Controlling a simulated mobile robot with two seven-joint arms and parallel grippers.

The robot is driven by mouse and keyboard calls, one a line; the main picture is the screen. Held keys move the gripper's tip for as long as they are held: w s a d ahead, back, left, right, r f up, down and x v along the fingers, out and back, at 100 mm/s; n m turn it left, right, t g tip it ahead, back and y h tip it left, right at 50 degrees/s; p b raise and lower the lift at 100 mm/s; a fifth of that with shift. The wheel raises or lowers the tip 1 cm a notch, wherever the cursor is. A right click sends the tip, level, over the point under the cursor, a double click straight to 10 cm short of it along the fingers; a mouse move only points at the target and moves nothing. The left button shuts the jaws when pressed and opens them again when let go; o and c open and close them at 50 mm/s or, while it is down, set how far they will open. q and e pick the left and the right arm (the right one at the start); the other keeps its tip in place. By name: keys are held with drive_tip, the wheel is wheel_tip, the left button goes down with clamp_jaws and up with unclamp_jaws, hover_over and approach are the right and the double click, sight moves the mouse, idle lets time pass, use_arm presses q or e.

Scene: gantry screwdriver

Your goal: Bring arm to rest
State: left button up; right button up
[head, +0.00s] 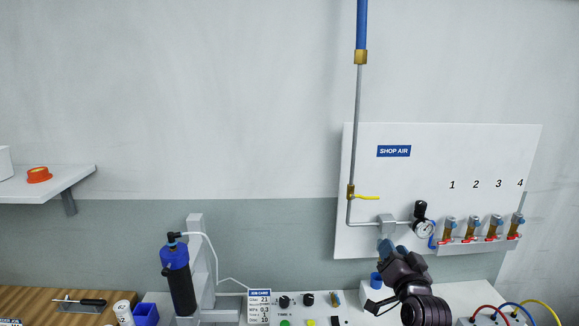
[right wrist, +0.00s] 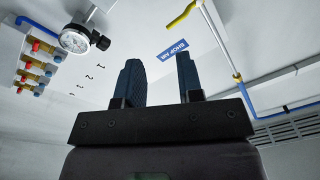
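My right gripper (head: 387,247) is raised in front of the lower part of the white SHOP AIR panel in the head view, its fingers pointing up. In the right wrist view its two dark blue fingers (right wrist: 160,78) stand apart with nothing between them, so it is open and empty. My right arm's dark wrist comes up from the bottom edge. My left arm and gripper are not in view.
A pressure gauge (head: 424,229) and several brass valves (head: 472,229) are right of my gripper. A blue-black screwdriver (head: 178,276) hangs upright by a grey post (head: 197,240). A control panel with a job card (head: 260,306) is between. Coloured hoses (head: 512,308) are at lower right.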

drive_tip(key=s+d+f+n+g, duration=0.2)
drive_tip(key=s+f+n+g, duration=0.1)
drive_tip(key=s+f, duration=1)
drive_tip(key=s+d+f+n+g, duration=0.2)
drive_tip(key=s+f+n+g, duration=0.1)
drive_tip(key=s+f, duration=1.1)
drive_tip(key=s+g, duration=0.1)
drive_tip(key=s, duration=0.4)
drive_tip(key=shift+f+h, duration=0.15)
drive_tip(key=shift+h, duration=0.25)
drive_tip(key=shift+s, duration=0.1)
